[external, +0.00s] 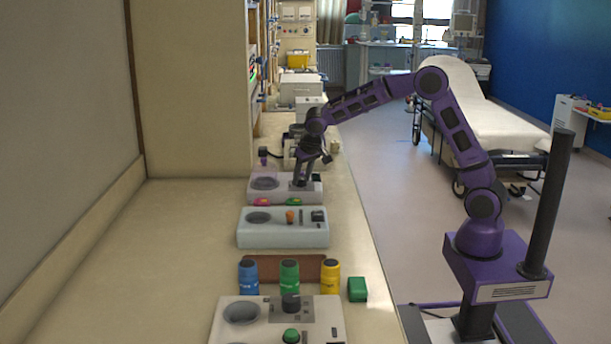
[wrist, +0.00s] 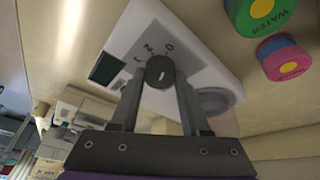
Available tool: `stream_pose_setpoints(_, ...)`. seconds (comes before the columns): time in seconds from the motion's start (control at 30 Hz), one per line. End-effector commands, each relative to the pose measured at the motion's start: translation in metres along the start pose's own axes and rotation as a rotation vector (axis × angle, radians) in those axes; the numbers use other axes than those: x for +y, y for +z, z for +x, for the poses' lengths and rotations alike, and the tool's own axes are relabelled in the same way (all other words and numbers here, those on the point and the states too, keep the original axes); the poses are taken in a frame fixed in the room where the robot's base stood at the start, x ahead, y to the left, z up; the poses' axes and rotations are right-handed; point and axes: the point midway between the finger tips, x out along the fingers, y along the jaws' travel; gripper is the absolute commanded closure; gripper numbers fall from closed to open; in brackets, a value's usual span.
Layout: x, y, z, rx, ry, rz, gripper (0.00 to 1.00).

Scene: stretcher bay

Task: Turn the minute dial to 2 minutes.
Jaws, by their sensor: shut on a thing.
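The minute dial (wrist: 160,72) is a dark round knob on a pale machine, seen in the wrist view. Figures 0 and 2 and a third, less legible mark lie around its far side. A short pale line shows on the knob; which figure it points to I cannot tell. My gripper (wrist: 158,82) is shut on the knob, with a finger on each side. In the external view my gripper (external: 301,183) reaches down onto the right part of the far machine (external: 285,196), and it hides the dial there.
The machine has a dark display (wrist: 105,68) and a round well (wrist: 215,100). Green (wrist: 250,13) and pink (wrist: 284,58) containers stand close by. Nearer are another machine (external: 283,235), blue, green and yellow canisters, a green block (external: 357,289) and a front machine (external: 262,333).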

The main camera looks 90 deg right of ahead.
Motion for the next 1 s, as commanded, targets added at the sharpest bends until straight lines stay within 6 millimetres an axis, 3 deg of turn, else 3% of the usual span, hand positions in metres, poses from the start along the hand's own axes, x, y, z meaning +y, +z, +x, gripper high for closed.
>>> stream_pose_setpoints(1.0,0.0047,-0.0025,-0.0021,0.031,-0.262,-0.630,1.00)
